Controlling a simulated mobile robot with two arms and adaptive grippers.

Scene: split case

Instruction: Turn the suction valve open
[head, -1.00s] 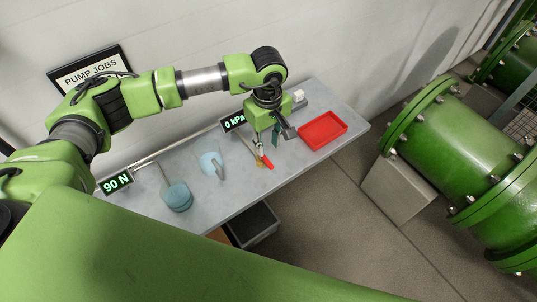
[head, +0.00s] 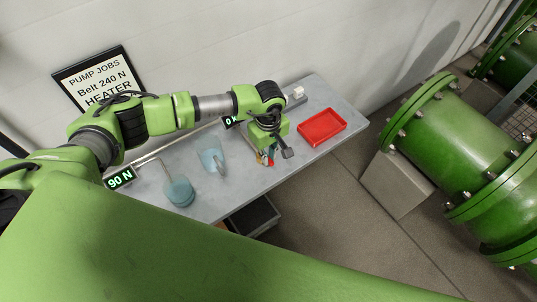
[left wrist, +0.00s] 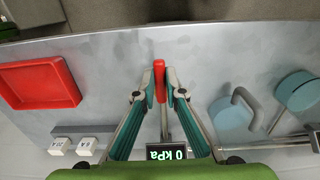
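The suction valve shows as a red lever handle (left wrist: 160,82) on a thin metal stem beside the pressure display (left wrist: 167,152), which reads 0 kPa. In the head view the display (head: 231,121) is partly covered by my arm. My left gripper (head: 267,160) is low over the bench at the handle, which it mostly hides there. In the left wrist view the fingers of my left gripper (left wrist: 160,76) stand on both sides of the red handle, tips close to it. A small gap seems to show; contact is not clear. My right gripper is not in view.
A red tray (head: 322,127) lies on the grey bench (head: 245,183). A blue round part (head: 178,192) and a pale blue piece with a grey handle (head: 211,158) are left of the valve. A wall sign (head: 97,80) hangs behind.

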